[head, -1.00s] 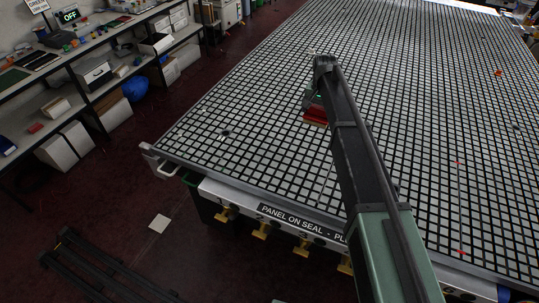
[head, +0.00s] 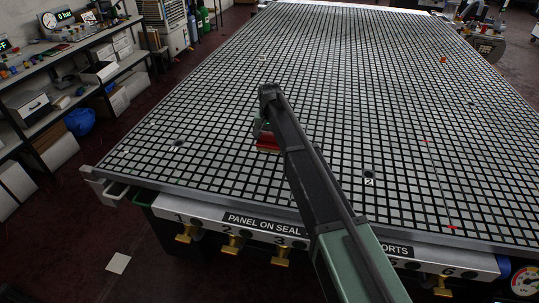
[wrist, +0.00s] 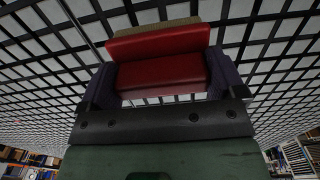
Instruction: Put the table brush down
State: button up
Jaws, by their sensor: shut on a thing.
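The table brush shows as a red block (wrist: 160,75) with a tan strip along its far edge in the wrist view. It sits between the two dark fingers of my gripper (wrist: 163,82), which is shut on it. In the head view the red brush (head: 267,142) shows below the end of my arm, over the left middle part of the grid table (head: 400,90). The arm hides part of the brush. I cannot tell whether the brush touches the table or hangs just above it.
The grid around the brush is clear. A port marked 2 (head: 369,174) lies to the right, and a dark port (head: 178,143) to the left. A small orange-red thing (head: 443,59) is far right. Yellow valves (head: 187,233) line the front edge. Shelves (head: 60,100) stand at left.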

aim_at(270, 142)
notch_tip(270, 142, down, 5)
jog(key=b, duration=0.4)
jog(key=shift+r, duration=0.5)
jog(key=shift+c, duration=0.4)
jog(key=shift+f, duration=0.2)
jog(key=o, duration=0.8)
notch_tip(270, 142, up, 13)
jog(key=p, duration=1.2)
jog(key=shift+f, duration=0.25)
